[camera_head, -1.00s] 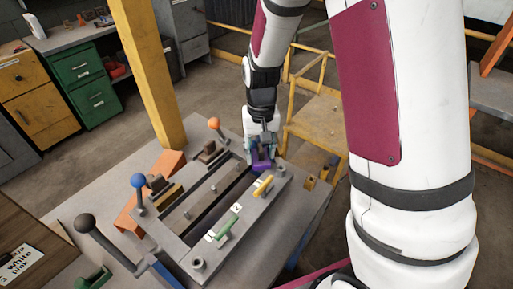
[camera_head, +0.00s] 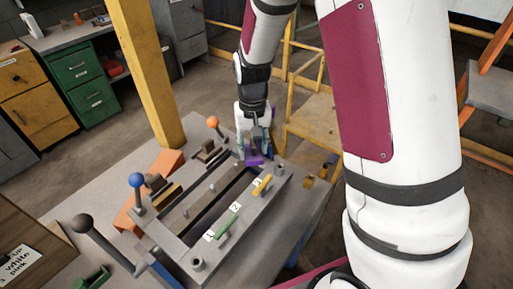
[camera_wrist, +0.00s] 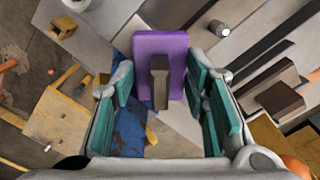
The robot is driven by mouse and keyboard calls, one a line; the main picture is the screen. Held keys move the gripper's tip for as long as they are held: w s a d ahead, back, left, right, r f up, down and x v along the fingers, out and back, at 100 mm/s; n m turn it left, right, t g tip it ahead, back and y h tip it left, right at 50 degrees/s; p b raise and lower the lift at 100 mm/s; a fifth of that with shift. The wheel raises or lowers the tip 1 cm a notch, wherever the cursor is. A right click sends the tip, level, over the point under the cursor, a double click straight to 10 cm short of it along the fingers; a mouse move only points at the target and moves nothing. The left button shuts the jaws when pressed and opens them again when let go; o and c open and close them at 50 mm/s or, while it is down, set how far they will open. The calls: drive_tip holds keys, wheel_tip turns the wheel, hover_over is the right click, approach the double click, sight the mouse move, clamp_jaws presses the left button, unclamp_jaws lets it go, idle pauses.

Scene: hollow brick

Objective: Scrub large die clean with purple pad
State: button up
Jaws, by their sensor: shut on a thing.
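The purple pad (camera_head: 252,160) is at the far end of the large grey metal frame (camera_head: 178,240), which looks like the die. I cannot tell whether the pad touches it. My gripper (camera_head: 253,146) is shut on the pad, above that far end. In the wrist view the pad (camera_wrist: 160,45) stands out flat with a dark handle (camera_wrist: 160,82), between the teal fingers (camera_wrist: 166,110) of my gripper. The pad's far face and contact with the frame are hidden.
Levers with a blue knob (camera_head: 137,180), an orange knob (camera_head: 213,122) and a black knob (camera_head: 82,223) stand along the frame's left side. Green (camera_head: 228,226) and yellow (camera_head: 262,185) handles sit on its right bar. A yellow post (camera_head: 146,75) rises behind the table.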

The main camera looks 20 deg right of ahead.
sight(264, 162)
drive_tip(key=shift+w+a+b, duration=0.15)
drive_tip(key=shift+w+a, duration=0.2)
drive_tip(key=shift+w, duration=0.2)
drive_tip(key=shift+w+a+b, duration=0.15)
drive_tip(key=shift+w+a, duration=0.15)
drive_tip(key=shift+w, duration=0.25)
drive_tip(key=shift+w+a+b, duration=0.5)
drive_tip(key=shift+w+a, duration=0.3)
drive_tip(key=shift+w, duration=0.3)
drive_tip(key=shift+s+d+p, duration=0.3)
drive_tip(key=shift+s+p, duration=0.05)
drive_tip(key=shift+s, duration=0.15)
drive_tip(key=shift+s+d+p, duration=0.25)
drive_tip(key=shift+s+p, duration=0.05)
drive_tip(key=shift+s, duration=0.15)
drive_tip(key=shift+c, duration=0.5)
drive_tip(key=shift+s+d+p, duration=0.55)
drive_tip(key=shift+s+d, duration=0.1)
drive_tip(key=shift+s, duration=0.3)
drive_tip(key=shift+s+d+p, duration=0.6)
drive_tip(key=shift+s+d, duration=0.1)
drive_tip(key=shift+s, duration=0.25)
drive_tip(key=shift+s+d+p, duration=0.55)
drive_tip(key=shift+s+d, duration=0.1)
drive_tip(key=shift+s, duration=0.3)
wheel_tip(264, 162, up, 6)
drive_tip(key=p, duration=0.1)
drive_tip(key=shift+p, duration=0.3)
drive_tip(key=shift+w, duration=0.1)
